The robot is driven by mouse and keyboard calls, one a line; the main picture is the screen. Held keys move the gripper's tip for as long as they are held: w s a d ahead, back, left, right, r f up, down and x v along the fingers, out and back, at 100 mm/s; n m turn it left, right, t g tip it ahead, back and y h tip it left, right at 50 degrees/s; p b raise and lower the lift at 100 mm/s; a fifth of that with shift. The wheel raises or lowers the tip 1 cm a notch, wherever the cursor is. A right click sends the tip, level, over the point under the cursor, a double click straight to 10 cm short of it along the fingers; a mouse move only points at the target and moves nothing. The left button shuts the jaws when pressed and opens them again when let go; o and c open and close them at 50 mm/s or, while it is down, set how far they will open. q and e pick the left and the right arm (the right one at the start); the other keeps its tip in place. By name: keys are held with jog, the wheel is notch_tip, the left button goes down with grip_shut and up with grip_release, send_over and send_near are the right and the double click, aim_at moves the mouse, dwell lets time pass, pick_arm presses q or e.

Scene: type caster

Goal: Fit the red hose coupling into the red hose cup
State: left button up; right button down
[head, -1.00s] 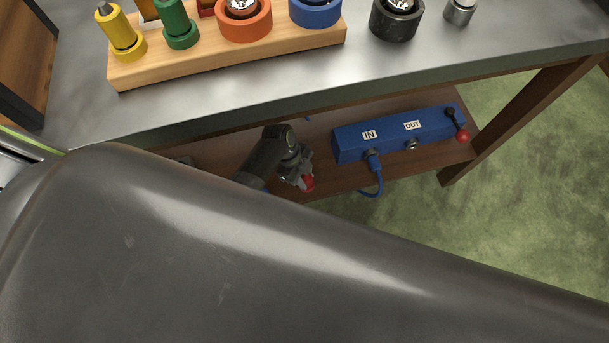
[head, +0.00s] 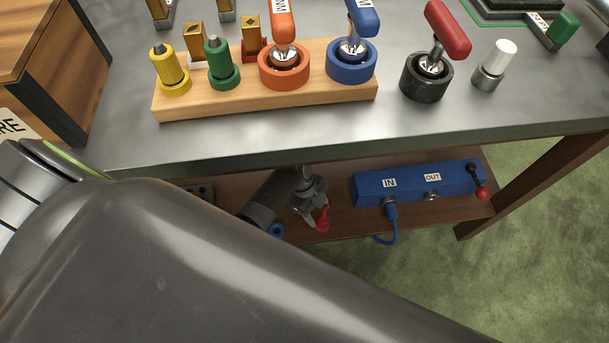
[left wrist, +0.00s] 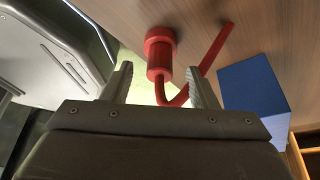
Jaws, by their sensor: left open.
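In the left wrist view, a narrow red coupling (left wrist: 159,73) lies in line with a wider red cup (left wrist: 160,42) on the wooden surface. They look joined, but I cannot tell how deeply. A red hose (left wrist: 211,48) bends from the coupling's near end and runs up to the right. My left gripper (left wrist: 159,78) is open, with one finger on each side of the coupling and a gap visible at the left. In the head view, the left gripper (head: 308,192) is over the lower shelf beside a small red part (head: 323,219). My right gripper is not in view.
A blue box (head: 415,183) marked IN and OUT stands right of the gripper on the shelf (head: 335,226), with a blue hose plugged in. Above, the grey tabletop (head: 430,125) holds a wooden rack (head: 215,104) of coloured cups. My dark arm covers the lower left.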

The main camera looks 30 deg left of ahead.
pick_arm(q)
jog(key=p+v, duration=0.4)
jog(key=v, duration=0.9)
jog(key=shift+r, duration=0.3)
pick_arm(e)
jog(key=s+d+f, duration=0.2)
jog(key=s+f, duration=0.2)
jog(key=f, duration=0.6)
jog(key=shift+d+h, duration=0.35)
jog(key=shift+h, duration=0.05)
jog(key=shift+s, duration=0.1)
